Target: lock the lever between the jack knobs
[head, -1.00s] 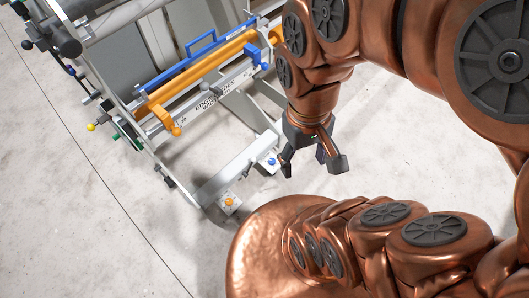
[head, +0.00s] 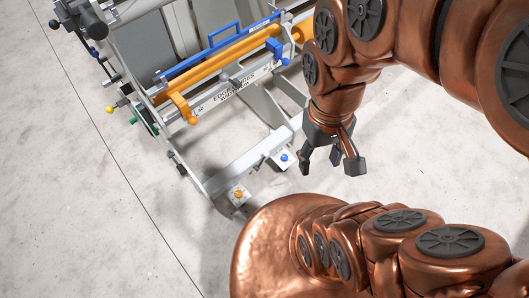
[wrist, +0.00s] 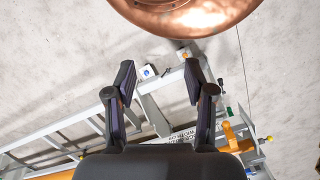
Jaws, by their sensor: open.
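My gripper (head: 331,165) hangs open and empty over the floor, to the right of the gantry's lower foot rail in the head view. In the wrist view my gripper (wrist: 160,66) has its two dark fingers spread. A blue knob (head: 284,157) and an orange knob (head: 238,194) sit on pale plates by that rail. The blue knob also shows in the wrist view (wrist: 148,71). Higher up, a small dark-ended lever (head: 238,85) sits between an orange ball-ended handle (head: 192,121) and a blue ball-ended handle (head: 285,61). I cannot tell whether it is locked.
The grey gantry frame carries an orange roller (head: 222,63) and a blue rail with a handle (head: 223,35). A yellow knob (head: 109,109) and dark knobs stick out at its left end. Pale concrete floor (head: 80,220) is clear at the left and front.

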